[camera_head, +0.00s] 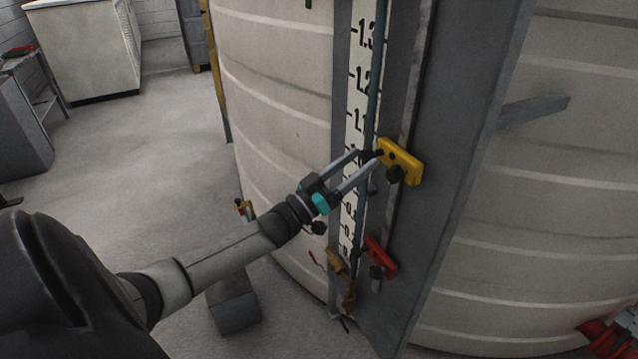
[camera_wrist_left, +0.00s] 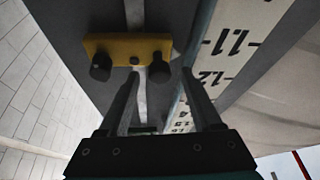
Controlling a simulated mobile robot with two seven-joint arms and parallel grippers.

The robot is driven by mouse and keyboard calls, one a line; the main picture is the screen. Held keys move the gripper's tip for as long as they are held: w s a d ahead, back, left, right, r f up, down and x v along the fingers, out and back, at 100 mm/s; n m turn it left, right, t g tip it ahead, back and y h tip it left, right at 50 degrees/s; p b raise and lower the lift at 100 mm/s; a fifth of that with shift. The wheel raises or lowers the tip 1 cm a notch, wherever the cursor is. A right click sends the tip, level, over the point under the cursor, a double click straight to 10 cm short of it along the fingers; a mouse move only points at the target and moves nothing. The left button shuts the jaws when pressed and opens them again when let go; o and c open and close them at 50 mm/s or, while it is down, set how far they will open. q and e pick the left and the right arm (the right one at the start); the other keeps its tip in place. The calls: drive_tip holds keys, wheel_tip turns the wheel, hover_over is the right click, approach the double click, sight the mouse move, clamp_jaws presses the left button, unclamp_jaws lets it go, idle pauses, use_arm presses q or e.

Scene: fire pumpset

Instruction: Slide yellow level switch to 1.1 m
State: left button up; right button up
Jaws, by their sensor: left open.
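The yellow level switch (camera_head: 401,163) is a yellow block with dark knobs on a rail to the right of the white level scale (camera_head: 355,130). In the head view it sits a little lower than the 1.1 mark. In the left wrist view the yellow switch (camera_wrist_left: 126,48) is near the 1.1 mark on the scale (camera_wrist_left: 235,45), which appears upside down. My left gripper (camera_head: 367,158) is open, its fingertips at the switch's scale-side end. In the wrist view a dark knob lies between the fingers (camera_wrist_left: 160,82); contact cannot be told. My right gripper is out of view.
A red switch (camera_head: 380,257) sits lower on the same rail. A brass-coloured valve (camera_head: 340,270) is at the scale's foot. A large ribbed tank (camera_head: 285,100) stands behind. A grey metal panel (camera_head: 460,130) edges the rail on the right. Open floor (camera_head: 170,130) lies to the left.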

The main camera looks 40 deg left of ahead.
use_arm(q)
drive_tip(key=v, duration=1.3)
drive_tip(key=s+d+f+n+g+y+b, duration=0.1)
drive_tip(key=s+f+g+y, duration=0.15)
drive_tip(key=f, duration=0.85)
drive_tip(key=s+f+g+y, duration=0.2)
drive_tip(key=s+f+g, duration=0.2)
drive_tip(key=f, duration=0.8)
drive_tip(key=s+d+f+n+g+y+b, duration=0.1)
drive_tip(key=s+f+g+y, duration=0.15)
drive_tip(key=f, duration=0.85)
drive_tip(key=s+d+f+m+g, duration=0.1)
drive_tip(key=s+d+f+g, duration=0.3)
drive_tip(key=s, duration=0.4)
drive_tip(key=s+d+f+m+g, duration=0.1)
drive_tip(key=s+d+f+g, duration=0.2)
drive_tip(key=s+d+f, duration=0.3)
drive_tip(key=s+d+f+m+g+b, duration=0.1)
drive_tip(key=s+d+f+g, duration=0.3)
drive_tip(key=s+f, duration=0.4)
drive_tip(key=s+d, duration=0.1)
drive_tip(key=s, duration=0.3)
drive_tip(key=shift+f+g+h, duration=0.2)
drive_tip(key=shift+g+h, duration=0.1)
drive_tip(key=shift+h, duration=0.1)
